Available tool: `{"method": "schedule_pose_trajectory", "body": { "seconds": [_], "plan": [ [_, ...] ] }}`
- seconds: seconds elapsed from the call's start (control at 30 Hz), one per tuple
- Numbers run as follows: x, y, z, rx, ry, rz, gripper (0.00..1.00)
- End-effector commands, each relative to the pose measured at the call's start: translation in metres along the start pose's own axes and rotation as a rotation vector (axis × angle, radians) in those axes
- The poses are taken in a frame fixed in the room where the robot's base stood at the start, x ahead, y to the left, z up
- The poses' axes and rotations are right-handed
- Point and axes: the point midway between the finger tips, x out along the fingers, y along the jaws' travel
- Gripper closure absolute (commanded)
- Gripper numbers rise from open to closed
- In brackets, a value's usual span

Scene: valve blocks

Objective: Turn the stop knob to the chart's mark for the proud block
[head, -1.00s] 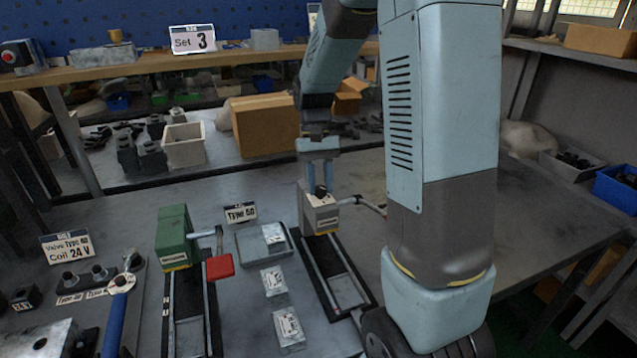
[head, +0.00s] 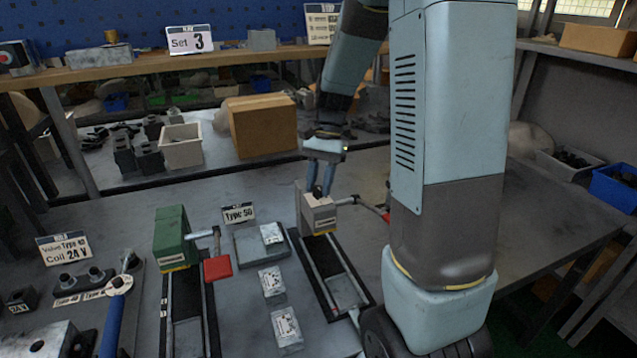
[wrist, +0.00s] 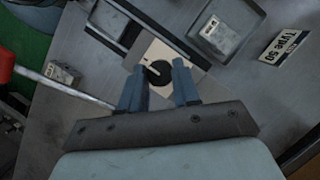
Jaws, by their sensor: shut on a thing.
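The stop knob (wrist: 158,73) is black and round, with a pale pointer line toward the upper left in the wrist view. It sits on top of a beige block (head: 319,217) at the end of a dark rail. My gripper (head: 319,192) is over that block with its two blue fingers down. In the wrist view the fingers (wrist: 158,85) stand on either side of the knob, and my gripper is shut on it. A chart card (head: 320,24) stands on the back shelf, partly behind my arm; its text is too small to read.
A "Set 3" card (head: 190,40) is on the shelf. A green vise block (head: 172,238) with a red-ended handle stands left. A "Type 50" card (head: 239,213) stands behind a grey tray (head: 250,243). A lever (head: 372,208) extends right of the beige block. The table at right is clear.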

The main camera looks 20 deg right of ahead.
Motion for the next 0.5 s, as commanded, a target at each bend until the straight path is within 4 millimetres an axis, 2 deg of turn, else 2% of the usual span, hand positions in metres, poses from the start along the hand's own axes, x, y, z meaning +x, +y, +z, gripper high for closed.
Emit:
{"method": "schedule_pose_trajectory", "body": {
  "seconds": [0.47,0.5],
  "plan": [
    [0.0004,-0.0005,0.0004,0.011,0.000,-0.005,0.99],
    [0.0004,-0.0005,0.0004,0.011,0.000,-0.005,0.66]
  ]
}}
